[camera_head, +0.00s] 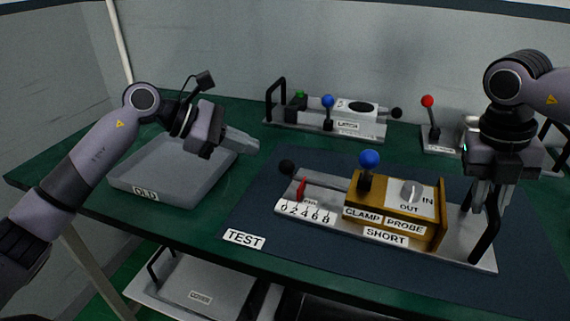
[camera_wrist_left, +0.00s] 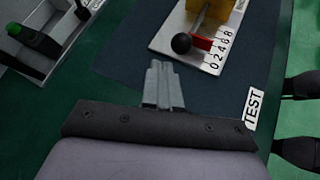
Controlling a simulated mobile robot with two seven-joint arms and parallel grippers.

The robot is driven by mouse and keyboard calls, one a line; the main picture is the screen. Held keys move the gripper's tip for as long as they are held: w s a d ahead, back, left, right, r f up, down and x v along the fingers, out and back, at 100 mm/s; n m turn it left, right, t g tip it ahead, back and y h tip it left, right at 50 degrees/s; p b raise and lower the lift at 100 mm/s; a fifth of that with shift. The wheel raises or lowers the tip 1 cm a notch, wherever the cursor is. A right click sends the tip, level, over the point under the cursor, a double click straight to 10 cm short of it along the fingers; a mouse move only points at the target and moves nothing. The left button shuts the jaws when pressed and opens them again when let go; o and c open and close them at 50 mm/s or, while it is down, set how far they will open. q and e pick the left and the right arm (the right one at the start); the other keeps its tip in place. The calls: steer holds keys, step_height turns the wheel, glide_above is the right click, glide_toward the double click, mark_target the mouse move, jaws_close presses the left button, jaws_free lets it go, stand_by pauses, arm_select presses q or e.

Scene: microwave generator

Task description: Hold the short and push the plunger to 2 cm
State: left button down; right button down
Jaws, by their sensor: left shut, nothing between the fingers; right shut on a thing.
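The short (camera_head: 395,208) is a brass block labelled CLAMP, PROBE and SHORT on a silver plate, with a blue-knobbed lever and an IN/OUT dial. Its plunger ends in a black knob (camera_head: 287,167) at the left, beside a red pointer (camera_head: 302,187) over a 0-to-8 scale (camera_head: 305,213). The left wrist view shows the knob (camera_wrist_left: 181,43) and pointer (camera_wrist_left: 201,43); I cannot read the exact mark. My left gripper (camera_head: 252,144) is shut and empty, left of and above the knob, apart from it. My right gripper (camera_head: 486,207) is shut on the black handle (camera_head: 490,228) at the plate's right end.
A grey tray labelled OLD (camera_head: 165,190) lies below my left arm. A LATCH fixture (camera_head: 350,128) stands behind, and a red-knobbed lever (camera_head: 429,115) stands back right. A TEST label (camera_head: 244,238) marks the dark mat (camera_head: 285,255), which is clear at front left.

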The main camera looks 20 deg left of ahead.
steer(key=shift+f, duration=0.3)
arm_select(q)
steer(key=v, duration=1.1)
arm_select(e)
steer(key=c, duration=0.9)
jaws_free()
arm_select(q)
steer(key=shift+w, duration=0.1)
arm_select(e)
steer(key=shift+r, duration=0.1)
steer(key=shift+r, duration=0.15)
